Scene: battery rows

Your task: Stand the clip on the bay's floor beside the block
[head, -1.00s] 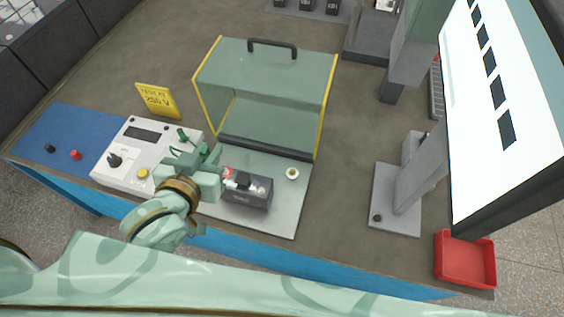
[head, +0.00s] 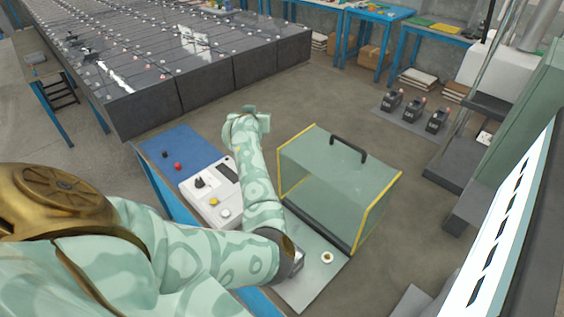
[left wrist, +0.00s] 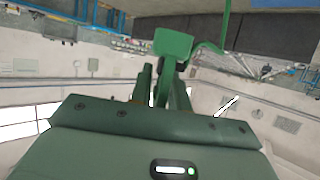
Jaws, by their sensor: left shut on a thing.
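My left gripper (head: 247,117) is raised high beyond the meter box, far from the bay. In the left wrist view its fingers (left wrist: 163,88) are shut on a green clip (left wrist: 173,44) with a green lead running up from it. In the head view I cannot make out the clip at the hand. The bay has a clear green cover with yellow edges (head: 335,185) and a black handle. Its pale grey floor (head: 315,285) extends in front. The dark block (head: 298,262) on that floor is mostly hidden behind my left arm. My right gripper is not in view.
A white meter box (head: 212,192) with knobs and a blue mat (head: 185,150) lie left of the bay. A small round fitting (head: 327,257) sits on the bay's floor. A large screen (head: 510,220) stands at the right. Dark battery rows (head: 190,60) stand behind.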

